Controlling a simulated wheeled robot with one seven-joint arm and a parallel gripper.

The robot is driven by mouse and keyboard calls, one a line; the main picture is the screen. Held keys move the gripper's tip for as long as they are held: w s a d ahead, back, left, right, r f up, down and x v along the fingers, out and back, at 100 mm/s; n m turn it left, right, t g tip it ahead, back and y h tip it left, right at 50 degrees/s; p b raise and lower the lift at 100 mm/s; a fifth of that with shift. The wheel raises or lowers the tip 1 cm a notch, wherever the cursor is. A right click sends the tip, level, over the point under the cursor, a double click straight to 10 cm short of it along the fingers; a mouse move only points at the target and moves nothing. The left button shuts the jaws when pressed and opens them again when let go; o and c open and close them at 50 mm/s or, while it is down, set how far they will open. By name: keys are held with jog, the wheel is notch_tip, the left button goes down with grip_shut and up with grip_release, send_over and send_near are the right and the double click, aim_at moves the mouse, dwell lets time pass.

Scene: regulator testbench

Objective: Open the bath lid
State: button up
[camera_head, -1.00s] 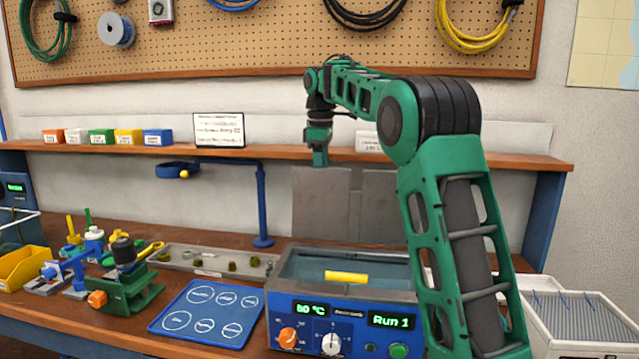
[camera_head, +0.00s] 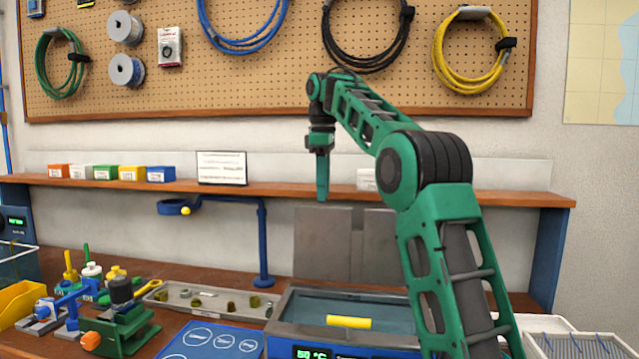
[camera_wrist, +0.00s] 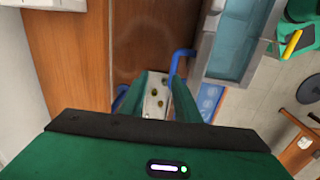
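The bath (camera_head: 292,312) is a blue box with a grey rim at the front of the bench, its lower part cut off. A teal surface shows inside the rim, and a yellow bar handle (camera_head: 349,322) lies across its front; whether a clear lid covers it I cannot tell. Grey upright panels (camera_head: 322,245) stand behind the bath; whether they belong to it is unclear. My gripper (camera_head: 322,197) hangs pointing down, high above and behind the bath, touching nothing. In the wrist view my gripper's fingers (camera_wrist: 165,82) are apart and empty, and the bath (camera_wrist: 233,42) is at upper right.
A blue stand with a ring (camera_head: 262,240) rises left of the bath. A shelf (camera_head: 280,190) runs behind my gripper. A tray of small parts (camera_head: 210,302) and a blue mat (camera_head: 213,343) lie left of the bath. A white ribbed tray (camera_head: 580,346) is at right.

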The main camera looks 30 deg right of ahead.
jog(key=shift+s+a+r, duration=0.15)
jog(key=shift+r, duration=1.25)
